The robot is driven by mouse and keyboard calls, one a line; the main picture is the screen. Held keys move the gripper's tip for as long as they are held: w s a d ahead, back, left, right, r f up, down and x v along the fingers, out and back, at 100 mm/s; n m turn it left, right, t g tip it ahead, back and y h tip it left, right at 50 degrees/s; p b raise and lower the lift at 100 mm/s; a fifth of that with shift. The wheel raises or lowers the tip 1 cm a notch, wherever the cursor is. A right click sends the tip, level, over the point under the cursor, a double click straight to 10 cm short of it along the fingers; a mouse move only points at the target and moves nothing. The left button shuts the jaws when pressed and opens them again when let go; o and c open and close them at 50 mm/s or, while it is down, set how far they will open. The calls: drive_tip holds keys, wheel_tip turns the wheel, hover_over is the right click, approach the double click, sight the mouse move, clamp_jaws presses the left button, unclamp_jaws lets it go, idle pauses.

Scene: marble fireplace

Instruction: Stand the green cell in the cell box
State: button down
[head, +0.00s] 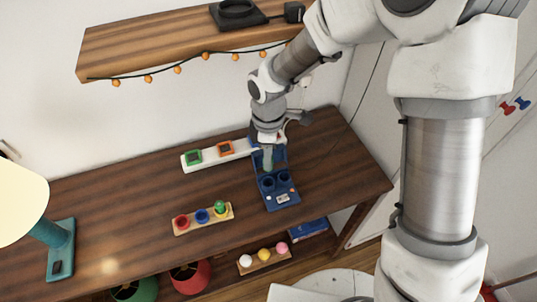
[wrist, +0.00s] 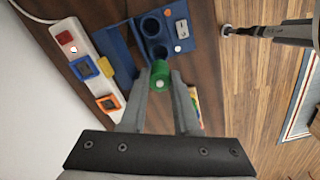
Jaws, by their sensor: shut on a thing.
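The green cell (wrist: 160,76), with a pale tip, is held between the fingertips of my gripper (wrist: 160,84) in the wrist view. The blue cell box (head: 281,200) stands on the desk, and its two round wells look empty. The box (wrist: 178,12) also shows at the top of the wrist view, with the cell just below the nearer well in the picture. My gripper (head: 268,166) is over the rear of the box in the head view. The cell's lower end and its height above the box are hard to tell.
A wooden rack (head: 205,225) with red, blue and green pieces lies left of the box. Behind is a white strip (head: 209,158) with coloured squares. A teal lamp (head: 60,245) stands far left. A shelf (head: 170,42) with a string of orange lights hangs above.

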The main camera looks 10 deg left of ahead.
drive_tip(key=b, duration=0.4)
hover_over(269, 176)
drive_tip(key=s, duration=0.2)
drive_tip(key=shift+d+f, duration=0.15)
drive_tip(key=shift+f, duration=2.75)
drive_tip(key=shift+f+b, duration=1.2)
drive_tip(key=shift+f, duration=0.5)
drive_tip(key=c, duration=0.6)
unclamp_jaws()
drive_tip(key=shift+o, duration=0.2)
drive_tip(key=shift+r, duration=0.1)
wheel_tip(269, 176, up, 17)
drive_tip(key=p, duration=0.3)
drive_tip(key=shift+r, duration=0.15)
